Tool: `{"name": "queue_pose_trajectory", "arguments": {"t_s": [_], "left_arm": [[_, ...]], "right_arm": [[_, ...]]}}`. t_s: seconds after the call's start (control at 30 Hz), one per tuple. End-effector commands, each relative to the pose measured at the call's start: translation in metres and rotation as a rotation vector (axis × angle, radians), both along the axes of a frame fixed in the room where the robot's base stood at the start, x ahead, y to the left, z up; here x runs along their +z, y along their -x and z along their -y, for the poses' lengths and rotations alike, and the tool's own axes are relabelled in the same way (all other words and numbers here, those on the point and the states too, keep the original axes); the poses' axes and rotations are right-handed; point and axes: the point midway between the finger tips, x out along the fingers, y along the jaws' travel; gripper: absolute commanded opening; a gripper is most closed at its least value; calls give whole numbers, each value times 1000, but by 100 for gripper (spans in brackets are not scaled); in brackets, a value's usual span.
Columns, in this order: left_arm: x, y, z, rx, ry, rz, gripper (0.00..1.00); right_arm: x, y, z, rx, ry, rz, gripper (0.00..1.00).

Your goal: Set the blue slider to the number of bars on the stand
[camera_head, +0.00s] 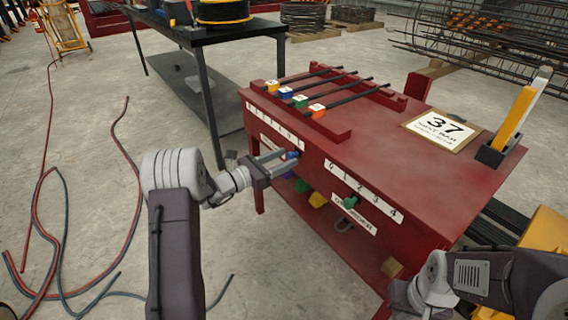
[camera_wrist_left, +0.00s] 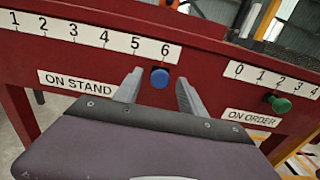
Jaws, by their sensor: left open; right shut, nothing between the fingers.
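The blue slider knob (camera_wrist_left: 160,78) sits just under the 6 on the ON STAND scale (camera_wrist_left: 95,35), and it also shows on the red table's front in the head view (camera_head: 292,155). My left gripper (camera_head: 278,160) is open, with its fingers on either side of the knob. In the left wrist view my left gripper (camera_wrist_left: 160,92) shows a gap on both sides of the knob. The red stand (camera_head: 330,128) on the table holds several dark bars (camera_head: 345,95) with coloured numbered tags (camera_head: 301,101). My right arm is at the bottom right; its fingers do not show.
A sign reading 37 (camera_head: 442,129) and a yellow upright piece (camera_head: 514,115) are on the table's right. A black table (camera_head: 205,38) stands behind. Cables lie on the left floor.

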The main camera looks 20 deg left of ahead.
Motion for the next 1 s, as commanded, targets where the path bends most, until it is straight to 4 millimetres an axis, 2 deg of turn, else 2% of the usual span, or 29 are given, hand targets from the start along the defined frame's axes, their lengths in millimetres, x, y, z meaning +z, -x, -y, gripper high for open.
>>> {"name": "queue_pose_trajectory", "arguments": {"t_s": [0.27, 0.3, 0.4, 0.47, 1.0], "left_arm": [[1, -3, 3, 0, 0, -1, 48], [1, -3, 3, 0, 0, -1, 43], [1, -3, 3, 0, 1, -1, 15], [1, -3, 3, 0, 1, -1, 0], [0, -3, 3, 0, 0, -1, 0]], "right_arm": [[-1, 0, 0, 0, 0, 0, 0], [-1, 0, 0, 0, 0, 0, 0], [-1, 0, 0, 0, 0, 0, 0], [-1, 0, 0, 0, 0, 0, 0], [-1, 0, 0, 0, 0, 0, 0]]}}
